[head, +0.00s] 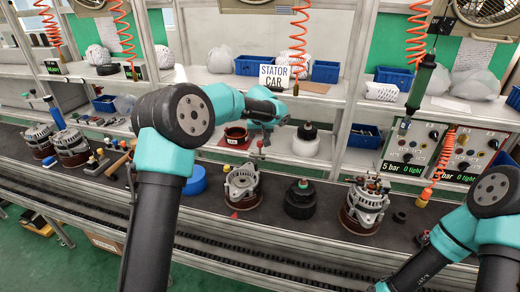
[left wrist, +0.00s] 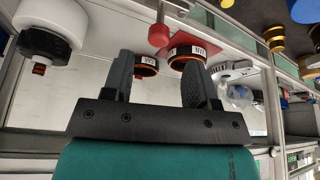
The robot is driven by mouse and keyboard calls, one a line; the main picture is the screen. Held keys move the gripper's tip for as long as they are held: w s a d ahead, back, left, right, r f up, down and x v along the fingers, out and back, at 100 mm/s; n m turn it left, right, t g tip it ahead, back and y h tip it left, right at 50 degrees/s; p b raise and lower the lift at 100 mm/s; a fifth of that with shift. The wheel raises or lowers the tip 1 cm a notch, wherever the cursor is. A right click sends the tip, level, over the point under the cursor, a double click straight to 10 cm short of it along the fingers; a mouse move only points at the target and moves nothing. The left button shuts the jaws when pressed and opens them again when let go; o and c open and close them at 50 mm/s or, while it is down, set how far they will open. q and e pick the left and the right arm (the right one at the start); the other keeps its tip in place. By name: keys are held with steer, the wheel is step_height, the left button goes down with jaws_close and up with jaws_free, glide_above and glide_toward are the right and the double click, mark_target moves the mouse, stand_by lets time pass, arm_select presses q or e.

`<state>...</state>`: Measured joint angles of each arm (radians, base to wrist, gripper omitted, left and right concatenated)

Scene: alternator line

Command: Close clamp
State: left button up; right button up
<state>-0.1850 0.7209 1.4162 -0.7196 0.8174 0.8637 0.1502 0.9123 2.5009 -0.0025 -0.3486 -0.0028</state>
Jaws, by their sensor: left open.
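A clamp with a red knob (left wrist: 158,35) and a metal lever shows in the left wrist view, beside a red plate (left wrist: 212,45) that bears a dark ring with a white label (left wrist: 187,50). In the head view the red knob is small (head: 260,143), close to a red labelled ring (head: 236,136). Whether the clamp is open or closed is not clear. My left gripper (left wrist: 160,65) is open with nothing between its fingers, and the knob is just beyond the fingertips. In the head view my left wrist partly covers this spot. My right gripper is out of view; only its arm shows.
A second labelled ring (left wrist: 147,66) is near the left finger. A white cylinder with a black top (head: 306,140) stands to the right on the bench. Alternator housings (head: 242,186) and a black part (head: 300,199) stand on the front conveyor. A shelf post rises right of the wrist.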

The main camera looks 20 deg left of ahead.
mark_target(260, 147)
arm_select(q)
steer(key=x, duration=1)
steer(key=shift+w+a+f, duration=0.1)
steer(key=shift+w+f, duration=0.05)
steer(key=shift+f, duration=0.15)
steer(key=c, duration=0.8)
